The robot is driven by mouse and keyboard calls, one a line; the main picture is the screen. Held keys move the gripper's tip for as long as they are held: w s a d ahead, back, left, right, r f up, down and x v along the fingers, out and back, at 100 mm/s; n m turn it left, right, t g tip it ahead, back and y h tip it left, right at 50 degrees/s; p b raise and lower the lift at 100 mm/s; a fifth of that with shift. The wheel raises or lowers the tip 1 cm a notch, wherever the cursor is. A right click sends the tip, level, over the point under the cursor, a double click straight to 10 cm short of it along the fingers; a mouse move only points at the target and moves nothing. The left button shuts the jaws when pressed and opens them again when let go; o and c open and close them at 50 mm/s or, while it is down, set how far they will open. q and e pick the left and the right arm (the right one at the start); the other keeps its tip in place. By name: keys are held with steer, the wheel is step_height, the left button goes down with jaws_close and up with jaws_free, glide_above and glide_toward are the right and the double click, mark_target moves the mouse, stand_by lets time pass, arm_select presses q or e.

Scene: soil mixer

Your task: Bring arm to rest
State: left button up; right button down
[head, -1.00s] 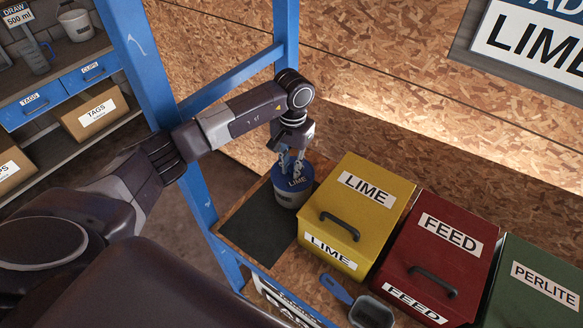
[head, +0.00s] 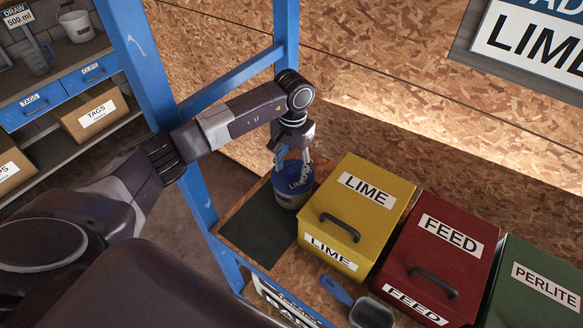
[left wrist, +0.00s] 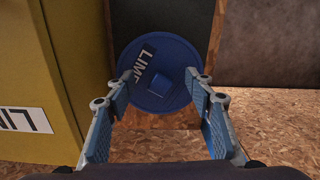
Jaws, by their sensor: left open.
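A small tub (head: 289,201) with a blue lid (head: 290,181) marked LIME stands on the wooden shelf beside the yellow bin. My left gripper (head: 293,172) is right above the lid, pointing down, with its fingers spread. In the left wrist view the round lid (left wrist: 150,98) lies beyond and between the open fingertips (left wrist: 164,80), and its square blue knob (left wrist: 174,87) stands free between them. The lid sits on the tub. Whether a fingertip touches the lid I cannot tell. My right gripper is out of view.
The yellow LIME bin (head: 376,178) stands close to the right of the tub, then the red FEED bin (head: 447,222) and green PERLITE bin (head: 540,266). A blue-handled scoop (head: 371,313) lies in front. A blue post (head: 151,62) rises beside my left arm.

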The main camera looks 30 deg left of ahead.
arm_select(q)
steer(key=shift+r, duration=0.1)
steer(key=shift+r+p, duration=0.6)
steer(key=shift+r, duration=0.7)
steer(key=shift+d+r+p, duration=0.2)
steer(key=shift+r+p, duration=0.65)
steer(key=shift+r, duration=1.55)
steer(key=shift+c, duration=0.5)
steer(key=shift+a, duration=0.1)
jaws_close()
steer(key=shift+r, duration=0.1)
